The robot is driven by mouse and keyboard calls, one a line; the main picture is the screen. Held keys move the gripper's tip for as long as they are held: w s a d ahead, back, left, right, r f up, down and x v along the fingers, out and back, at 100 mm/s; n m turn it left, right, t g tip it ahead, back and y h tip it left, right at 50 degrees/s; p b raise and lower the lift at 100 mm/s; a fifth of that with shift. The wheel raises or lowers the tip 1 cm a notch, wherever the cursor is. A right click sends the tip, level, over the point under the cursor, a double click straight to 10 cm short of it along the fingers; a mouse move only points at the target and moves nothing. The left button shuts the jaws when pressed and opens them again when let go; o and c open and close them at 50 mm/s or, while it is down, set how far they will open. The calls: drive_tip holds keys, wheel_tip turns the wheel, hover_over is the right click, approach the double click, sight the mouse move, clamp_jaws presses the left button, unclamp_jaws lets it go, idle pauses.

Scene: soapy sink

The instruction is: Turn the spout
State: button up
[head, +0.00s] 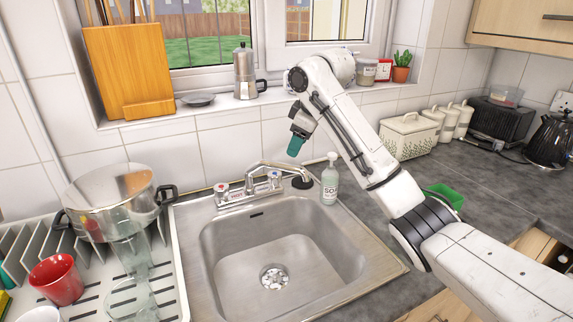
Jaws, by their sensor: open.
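The chrome spout (281,166) rises from the mixer tap (248,188) at the back of the sink and reaches to the right. Its end is over the sink's back right corner, beside the soap bottle. My gripper (295,147) has teal fingers and hangs from my white arm, pointing down. It appears just above the spout in the picture and I see no contact, but its depth relative to the spout is hard to judge. It is open and nothing shows between its fingers.
The soap bottle (329,180) stands right of the spout, close to it, with a dark round object (302,184) beside it. The steel sink basin (225,255) is empty. A drying rack with a large pot (112,200) and a red mug (56,279) stands left.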

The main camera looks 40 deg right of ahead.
sight(288, 165)
drive_tip(key=p+x, duration=0.1)
drive_tip(key=x, duration=0.8)
drive_tip(key=shift+r, duration=0.1)
clamp_jaws()
idle(0.4)
